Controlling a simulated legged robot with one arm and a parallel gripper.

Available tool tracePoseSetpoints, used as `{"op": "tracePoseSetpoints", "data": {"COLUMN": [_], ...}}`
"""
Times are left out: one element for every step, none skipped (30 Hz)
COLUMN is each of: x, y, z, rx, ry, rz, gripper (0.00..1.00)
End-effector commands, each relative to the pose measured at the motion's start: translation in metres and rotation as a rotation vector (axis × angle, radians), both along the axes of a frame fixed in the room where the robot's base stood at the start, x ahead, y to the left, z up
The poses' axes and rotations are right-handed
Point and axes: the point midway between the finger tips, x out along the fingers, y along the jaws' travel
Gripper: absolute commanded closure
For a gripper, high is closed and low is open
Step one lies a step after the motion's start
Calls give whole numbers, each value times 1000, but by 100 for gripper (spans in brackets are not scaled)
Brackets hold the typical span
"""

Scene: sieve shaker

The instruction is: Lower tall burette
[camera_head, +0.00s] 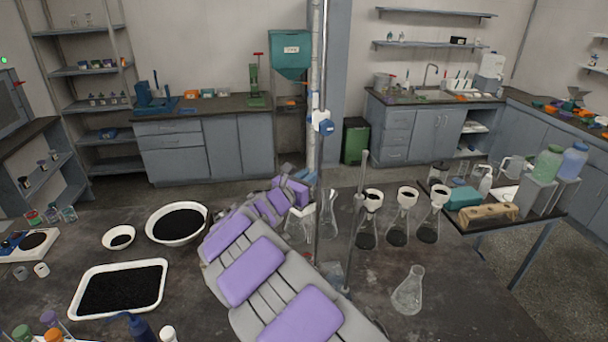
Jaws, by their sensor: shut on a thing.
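The tall burette (315,70) is a clear, upright, graduated tube that runs out of the top of the view. A blue and white clamp (322,122) sits beside it on a thin metal stand rod (320,190). My gripper (303,193) is at the lower part of the burette, at the far end of my purple and grey arm. It is shut on the burette, though the arm partly hides the fingers. The burette's lower end is hard to make out among the glassware behind the arm.
Flasks with funnels (397,218) stand right of the rod. A shorter metal rod (357,220) and an empty conical flask (408,290) are nearer. Black-filled bowls (152,226) and a white tray (76,312) lie left of my arm. The dark bench is clear at front right.

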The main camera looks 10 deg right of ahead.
Motion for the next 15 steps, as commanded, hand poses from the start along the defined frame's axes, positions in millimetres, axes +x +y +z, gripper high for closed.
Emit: {"op": "tracePoseSetpoints", "data": {"x": [-3,-3,-3,-3,-3,-3,-3,-3,-3,-3,-3,-3,-3,-3,-3], "y": [-8,-9,-9,-9,-9,-9,-10,-10,-10,-10,-10,-10,-10,-10,-11], "z": [-5,-6,-8,-9,-10,-12,-14,-15,-17,-18,-19,-21,-23,-24,-26], "rx": [1,1,1,1,1,1,1,2,2,2,2,2,1,1,1], "ry": [2,2,2,3,3,3,3,2,2,2,2,2,3,3,3], "rz": [-19,-19,-20,-20,-20,-20,-20,-20,-20,-20,-20,-20,-20,-21,-21], "gripper": [100,100,100,100,100,100,100,100,100,100,100,100,100,100,100]}}
